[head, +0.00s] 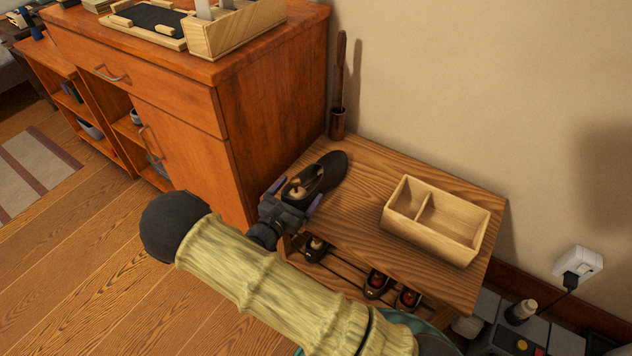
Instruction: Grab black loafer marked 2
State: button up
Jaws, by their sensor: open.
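A black loafer (327,174) lies on the left part of the wooden bench top (361,165), its toe pointing to the back right. Its near end shows a lighter opening; no number mark can be read on it. My gripper (294,192) is open at the near end of this loafer, with a finger on either side of it. The gripper partly hides the heel, and I cannot tell whether the fingers touch it. Another dark shoe (315,248) sits on the slatted shelf below, partly hidden.
A two-compartment wooden box (440,221) stands on the bench's right side. A brown holder with a long shoehorn (338,124) stands at the back by the wall. An orange-brown cabinet (265,105) rises close on the left. More dark shoes (377,284) sit on the lower shelf.

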jog(key=c, duration=1.3)
jog(key=shift+r, duration=0.1)
notch_tip(320, 180, up, 10)
jog(key=p, duration=0.4)
